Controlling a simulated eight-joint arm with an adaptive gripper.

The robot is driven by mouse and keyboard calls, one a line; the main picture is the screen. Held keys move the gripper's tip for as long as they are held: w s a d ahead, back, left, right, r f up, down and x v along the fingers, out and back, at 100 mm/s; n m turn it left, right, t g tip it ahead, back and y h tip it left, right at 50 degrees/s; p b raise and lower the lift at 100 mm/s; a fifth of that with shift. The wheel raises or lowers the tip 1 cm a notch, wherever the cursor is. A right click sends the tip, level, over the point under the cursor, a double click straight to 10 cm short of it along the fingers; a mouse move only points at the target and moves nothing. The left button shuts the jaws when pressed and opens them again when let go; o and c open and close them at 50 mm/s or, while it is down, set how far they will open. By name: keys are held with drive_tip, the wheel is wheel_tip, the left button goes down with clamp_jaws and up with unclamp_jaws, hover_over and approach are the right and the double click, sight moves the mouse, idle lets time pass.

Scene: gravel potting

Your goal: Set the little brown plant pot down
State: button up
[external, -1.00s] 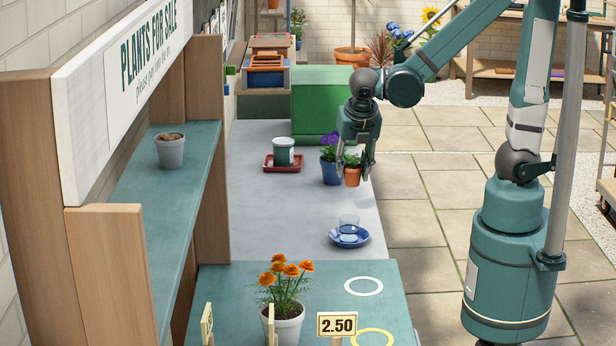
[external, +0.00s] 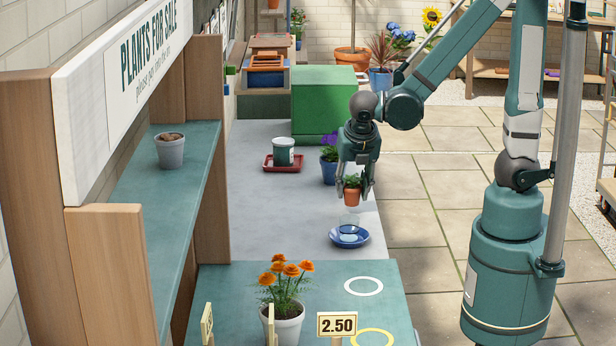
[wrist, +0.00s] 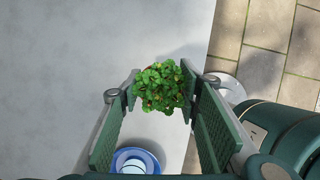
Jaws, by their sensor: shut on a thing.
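The little brown plant pot (external: 352,196) is a small terracotta pot with a leafy green plant (wrist: 158,87). My gripper (external: 354,188) is shut on it and holds it upright. In the external view the pot appears just above and behind a clear glass (external: 350,223) on a blue saucer (external: 349,238). In the wrist view the plant sits between my two finger pads, and its leaves hide most of the pot. The blue saucer (wrist: 135,160) shows at the bottom of that view.
A blue pot with purple flowers (external: 329,168) stands behind the gripper. An orange-flowered pot (external: 284,322) and a 2.50 sign (external: 337,325) are on the teal front table. The grey bench (external: 270,215) is clear left of the saucer.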

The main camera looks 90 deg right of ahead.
sight(352, 197)
drive_tip(key=shift+f+b, duration=0.4)
drive_tip(key=shift+f, duration=1)
drive_tip(key=shift+f, duration=0.15)
drive_tip(key=o, duration=0.9)
drive_tip(key=shift+r, duration=0.2)
drive_tip(key=shift+p+v, duration=1.9)
drive_tip(key=shift+v, duration=4.05)
drive_tip(key=shift+r, duration=0.1)
